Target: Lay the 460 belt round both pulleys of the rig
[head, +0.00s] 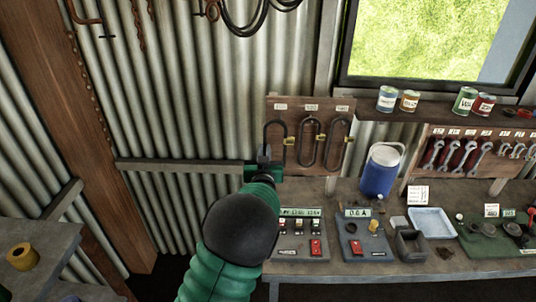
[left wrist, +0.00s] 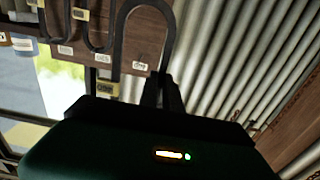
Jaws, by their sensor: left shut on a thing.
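Three dark belts hang on a brown board (head: 269,104) on the wall, each under a small label too small to read surely. My left gripper (head: 264,157) is shut on the lower left side of the leftmost belt (head: 275,122). In the left wrist view, the fingers (left wrist: 163,92) close on one leg of that belt (left wrist: 168,45), which still loops up by the board. A green rig (head: 480,243) with dark round pulleys (head: 512,230) sits at the right of the bench; a sign by it seems to read 460. My right gripper is not in view.
The wooden bench (head: 420,265) holds switch panels, a blue jug (head: 380,170), a grey box (head: 410,242) and a pale tray (head: 432,222) between the belts and the rig. Cans (head: 388,98) stand on a shelf above. Spanners (head: 455,155) hang at right.

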